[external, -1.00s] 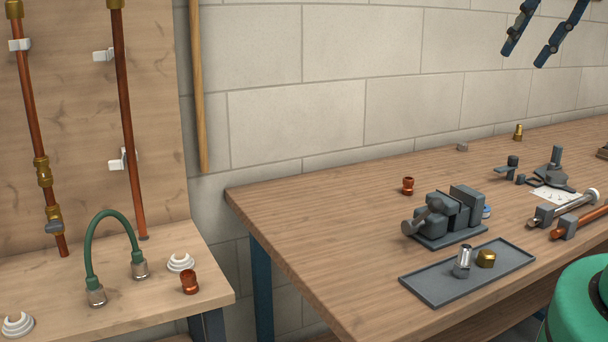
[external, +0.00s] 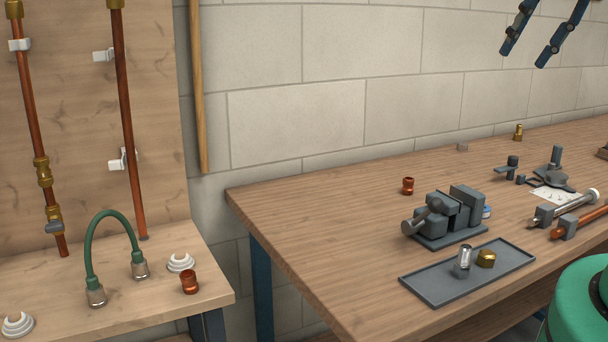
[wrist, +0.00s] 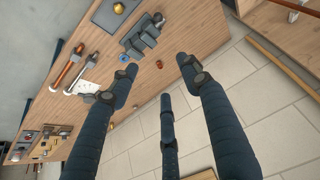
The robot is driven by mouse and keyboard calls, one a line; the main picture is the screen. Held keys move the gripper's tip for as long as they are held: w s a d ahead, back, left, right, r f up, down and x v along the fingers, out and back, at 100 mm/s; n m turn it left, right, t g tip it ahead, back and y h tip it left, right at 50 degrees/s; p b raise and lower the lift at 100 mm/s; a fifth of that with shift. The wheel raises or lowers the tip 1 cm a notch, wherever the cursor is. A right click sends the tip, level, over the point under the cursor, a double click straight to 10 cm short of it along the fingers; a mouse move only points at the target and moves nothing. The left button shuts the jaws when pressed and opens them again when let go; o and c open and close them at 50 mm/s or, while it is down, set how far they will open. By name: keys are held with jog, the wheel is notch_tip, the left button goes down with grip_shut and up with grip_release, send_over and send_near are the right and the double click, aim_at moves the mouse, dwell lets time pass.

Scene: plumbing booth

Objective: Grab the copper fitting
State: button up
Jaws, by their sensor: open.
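A small copper fitting (external: 408,186) stands on the wooden bench, behind and left of the grey vise (external: 444,218). It also shows in the wrist view (wrist: 158,92), between my fingers but well beyond them. A second, similar copper fitting (external: 190,282) stands on the lower left shelf, beside a white ring. My gripper (external: 522,57) hangs high over the far right of the bench, with only its dark fingers in view. In the wrist view my gripper (wrist: 159,70) is open, its fingers spread and empty. The rest of my arm is out of the external view.
A grey tray (external: 430,287) holds a chrome piece and a brass cap in front of the vise. Pipes (external: 580,215) lie in holders at the right. A green hose (external: 105,220) arches over the left shelf. Bench around the nearer fitting is clear, left of the vise.

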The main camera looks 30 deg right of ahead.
jog(key=w, duration=0.1)
jog(key=m+g+p, duration=0.2)
jog(key=g, duration=0.2)
send_over(409, 178)
jog(key=s, duration=0.2)
notch_tip(409, 178, down, 28)
jog(key=shift+w+a+f, duration=0.1)
jog(key=shift+a, duration=0.15)
jog(key=shift+w+d+f+b, duration=0.1)
jog(key=shift+w+f+b, duration=0.05)
jog(key=shift+f, duration=1.3)
jog(key=shift+w+a+f+b, duration=0.1)
jog(key=shift+w+f+b, duration=0.1)
jog(key=shift+f, duration=1.2)
jog(key=shift+w+d+f+b, duration=0.1)
jog(key=shift+w+f+b, duration=0.05)
jog(key=shift+f, duration=1.3)
jog(key=shift+f, duration=0.1)
